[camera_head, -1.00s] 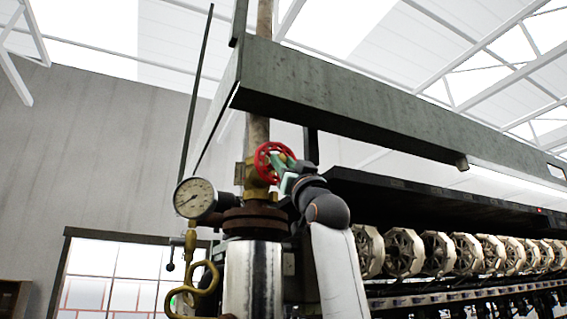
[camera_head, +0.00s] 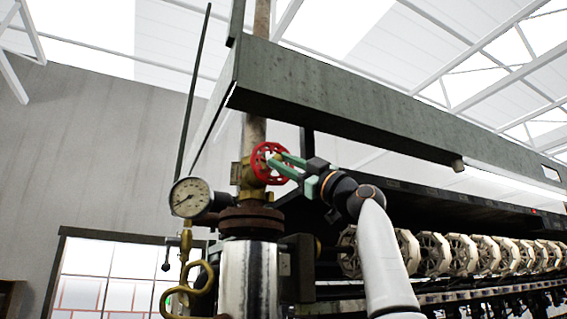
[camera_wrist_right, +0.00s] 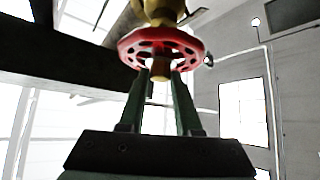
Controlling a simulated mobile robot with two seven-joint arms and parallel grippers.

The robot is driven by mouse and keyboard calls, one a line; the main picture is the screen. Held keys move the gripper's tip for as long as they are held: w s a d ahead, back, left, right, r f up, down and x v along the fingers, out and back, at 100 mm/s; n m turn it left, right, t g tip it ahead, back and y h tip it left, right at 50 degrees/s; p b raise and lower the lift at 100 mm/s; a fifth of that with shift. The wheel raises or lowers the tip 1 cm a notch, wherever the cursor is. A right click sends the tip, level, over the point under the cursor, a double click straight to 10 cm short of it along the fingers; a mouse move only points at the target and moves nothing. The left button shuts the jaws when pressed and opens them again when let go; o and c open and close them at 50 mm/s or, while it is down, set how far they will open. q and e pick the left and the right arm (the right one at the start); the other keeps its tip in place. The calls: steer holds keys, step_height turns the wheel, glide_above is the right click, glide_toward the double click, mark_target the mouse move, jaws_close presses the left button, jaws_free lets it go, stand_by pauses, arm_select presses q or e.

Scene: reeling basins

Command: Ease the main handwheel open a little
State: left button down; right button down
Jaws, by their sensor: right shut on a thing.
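The main handwheel (camera_head: 257,161) is a red spoked wheel on a brass valve (camera_head: 246,178), standing upright on the pipe in the head view. It also shows in the right wrist view as a red rim (camera_wrist_right: 128,46) with holes, around a brass hub. My right gripper (camera_head: 273,163) reaches it from the right with green fingers. In the right wrist view the fingers of the gripper (camera_wrist_right: 160,78) meet the wheel at its hub, one on each side, and are shut on it. How far the wheel is turned cannot be told. My left gripper is out of view.
A round pressure gauge (camera_head: 190,198) and a curled brass pipe (camera_head: 201,283) are left of the valve. A rusty flange (camera_head: 250,221) sits below it. A large grey beam (camera_head: 340,92) runs overhead. Several reels (camera_head: 432,253) line the right side.

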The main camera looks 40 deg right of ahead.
steer(key=shift+n+g+y, duration=0.3)
steer(key=shift+n+y, duration=0.3)
steer(key=shift+n, duration=0.2)
steer(key=c, duration=0.6)
jaws_free()
steer(key=shift+s+d, duration=0.1)
steer(key=b+v, duration=0.8)
steer(key=v, duration=0.4)
steer(key=shift+s, duration=0.15)
